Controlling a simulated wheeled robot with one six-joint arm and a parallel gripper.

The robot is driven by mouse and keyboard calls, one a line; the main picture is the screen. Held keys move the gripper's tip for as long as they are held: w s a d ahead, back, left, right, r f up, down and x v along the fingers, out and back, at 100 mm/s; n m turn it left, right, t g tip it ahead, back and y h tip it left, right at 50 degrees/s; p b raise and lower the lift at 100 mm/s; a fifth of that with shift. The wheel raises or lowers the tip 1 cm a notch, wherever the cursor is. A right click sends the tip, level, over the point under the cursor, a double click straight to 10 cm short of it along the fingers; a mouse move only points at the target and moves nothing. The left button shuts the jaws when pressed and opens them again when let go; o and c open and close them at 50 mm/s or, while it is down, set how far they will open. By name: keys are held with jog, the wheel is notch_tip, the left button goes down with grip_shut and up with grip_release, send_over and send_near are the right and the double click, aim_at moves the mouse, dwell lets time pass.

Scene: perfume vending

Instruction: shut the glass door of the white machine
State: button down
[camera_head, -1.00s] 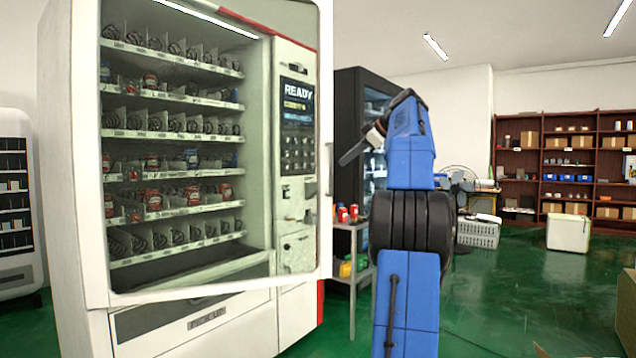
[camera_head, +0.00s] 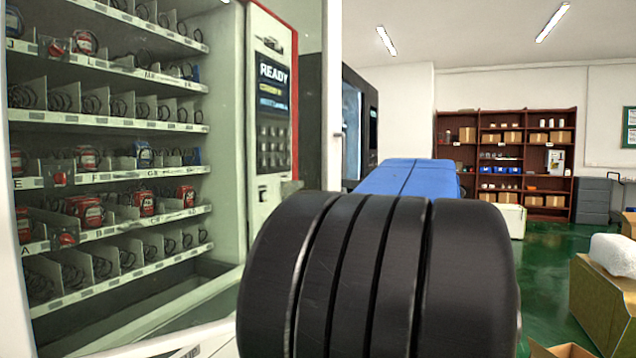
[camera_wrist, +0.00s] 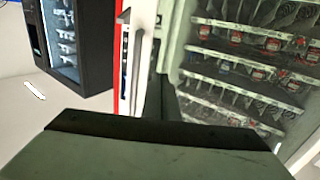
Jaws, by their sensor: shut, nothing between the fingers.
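My gripper (camera_wrist: 164,95) shows as dark fingers beside the frame, shut and empty. I cannot tell whether it touches the door. In the head view my arm hides the gripper and the door's lower corner.
A black machine (camera_head: 358,125) stands behind, right of the white one. Brown shelves (camera_head: 505,155) hold boxes at the back. Boxes (camera_head: 600,300) stand on the green floor at the right. Some green floor (camera_head: 545,260) is clear between.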

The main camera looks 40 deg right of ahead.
aim_at(317, 181)
jog(key=shift+m+h, duration=0.3)
jog(key=shift+h, duration=0.1)
jog(key=w, duration=0.4)
jog(key=w+d, duration=0.1)
jog(key=w, duration=0.4)
jog(key=w+d, duration=0.1)
jog(key=w, duration=0.3)
jog(key=shift+w+d+f, duration=0.15)
jog(key=shift+w+f, duration=0.25)
